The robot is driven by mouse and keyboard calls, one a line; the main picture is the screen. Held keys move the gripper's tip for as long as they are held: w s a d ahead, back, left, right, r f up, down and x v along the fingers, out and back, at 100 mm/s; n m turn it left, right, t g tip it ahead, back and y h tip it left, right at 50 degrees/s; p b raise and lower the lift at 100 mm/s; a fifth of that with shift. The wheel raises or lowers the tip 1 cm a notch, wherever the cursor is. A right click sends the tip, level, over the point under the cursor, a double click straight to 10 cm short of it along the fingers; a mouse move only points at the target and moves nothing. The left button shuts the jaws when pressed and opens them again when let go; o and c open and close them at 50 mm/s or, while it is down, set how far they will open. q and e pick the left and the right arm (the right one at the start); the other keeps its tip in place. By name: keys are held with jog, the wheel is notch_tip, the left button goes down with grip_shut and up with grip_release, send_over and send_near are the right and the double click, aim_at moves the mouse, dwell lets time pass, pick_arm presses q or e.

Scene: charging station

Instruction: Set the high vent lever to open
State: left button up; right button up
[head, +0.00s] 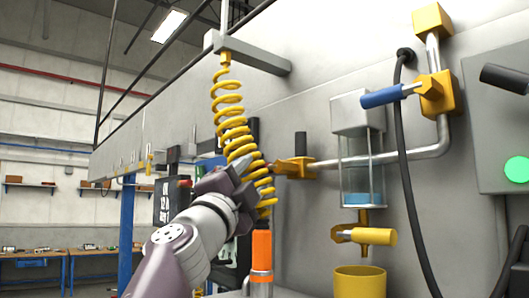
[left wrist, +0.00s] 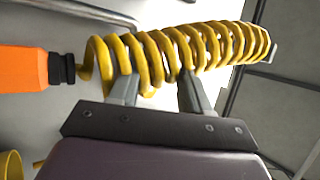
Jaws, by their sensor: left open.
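A lever with a blue handle (head: 386,96) sits on a yellow valve body (head: 436,94) high on the pipe, its handle pointing left, roughly level. A lower lever with a black upright handle (head: 301,144) sits on another yellow valve (head: 294,168). No label shows which one is the high vent lever. My left gripper (head: 242,172) is open, left of and below the blue handle. In the left wrist view its fingers (left wrist: 158,90) are apart at the yellow coiled hose (left wrist: 180,50); I cannot tell whether they touch it. My right gripper is not in view.
The yellow coiled hose (head: 229,110) hangs from a grey bracket (head: 248,52). An orange-topped fitting (head: 262,252) stands below it. A clear reservoir (head: 362,165), a yellow cup (head: 360,282) and a black cable (head: 401,160) are to the right. A green light (head: 516,169) is on the grey box.

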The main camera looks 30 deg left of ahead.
aim_at(260, 171)
pick_arm(q)
jog(key=p+x, duration=0.1)
jog(key=x, duration=0.1)
jog(key=f+p+x, duration=0.1)
jog(key=x, duration=0.5)
jog(key=shift+w+a+f+p, duration=0.1)
jog(key=shift+w+f+p, duration=0.05)
jog(key=shift+w+p, duration=0.3)
jog(key=shift+s, duration=0.5)
jog(key=shift+w, duration=0.1)
grip_shut()
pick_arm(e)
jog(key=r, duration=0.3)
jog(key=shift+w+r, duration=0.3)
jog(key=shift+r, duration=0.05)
